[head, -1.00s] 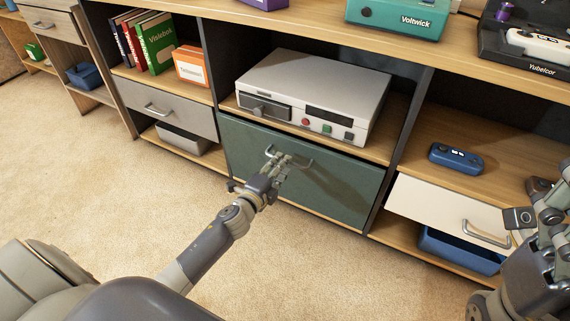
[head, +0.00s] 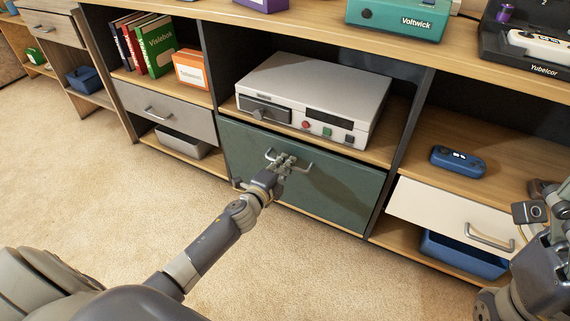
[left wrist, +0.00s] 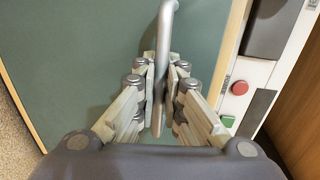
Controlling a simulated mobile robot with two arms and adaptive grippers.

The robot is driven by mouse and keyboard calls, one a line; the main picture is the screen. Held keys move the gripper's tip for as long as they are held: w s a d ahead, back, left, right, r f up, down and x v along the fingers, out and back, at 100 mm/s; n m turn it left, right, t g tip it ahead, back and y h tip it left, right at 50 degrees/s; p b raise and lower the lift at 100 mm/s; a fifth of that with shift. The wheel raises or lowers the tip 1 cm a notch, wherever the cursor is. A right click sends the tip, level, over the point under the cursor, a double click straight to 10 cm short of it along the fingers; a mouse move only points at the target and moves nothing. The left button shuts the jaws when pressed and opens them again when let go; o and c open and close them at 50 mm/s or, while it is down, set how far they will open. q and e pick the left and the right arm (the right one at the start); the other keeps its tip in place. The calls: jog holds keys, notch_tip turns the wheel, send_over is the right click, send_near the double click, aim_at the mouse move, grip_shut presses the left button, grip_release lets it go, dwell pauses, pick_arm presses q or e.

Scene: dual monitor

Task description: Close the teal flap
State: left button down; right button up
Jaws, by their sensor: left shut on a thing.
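The teal flap (head: 335,194) stands upright in the middle bay of the shelf unit, below a light grey device; its front looks about in line with the shelf front. My left gripper (head: 284,162) is at the flap's metal bar handle (head: 308,167) near the flap's upper middle. In the left wrist view, the fingers (left wrist: 159,80) are closed on both sides of the handle (left wrist: 166,22), with the teal panel (left wrist: 90,60) behind. My right gripper (head: 548,245) is at the right edge, partly cut off, away from the flap; its fingers are unclear.
The grey device (head: 315,95) sits on the shelf just above the flap. A grey drawer (head: 165,110) is to the left, and a cream drawer (head: 440,212) is to the right, above a blue bin (head: 460,254). The carpet (head: 290,270) in front is clear.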

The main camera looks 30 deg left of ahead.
pick_arm(q)
jog(key=shift+w+r, duration=0.25)
jog(key=shift+w, duration=0.95)
jog(key=c, duration=1.7)
grip_release()
jog(key=shift+s, duration=0.1)
jog(key=s, duration=0.4)
jog(key=s+r, duration=0.1)
jog(key=s, duration=0.6)
jog(key=shift+s+a+r, duration=0.15)
jog(key=shift+s+r, duration=0.1)
jog(key=shift+s, duration=0.1)
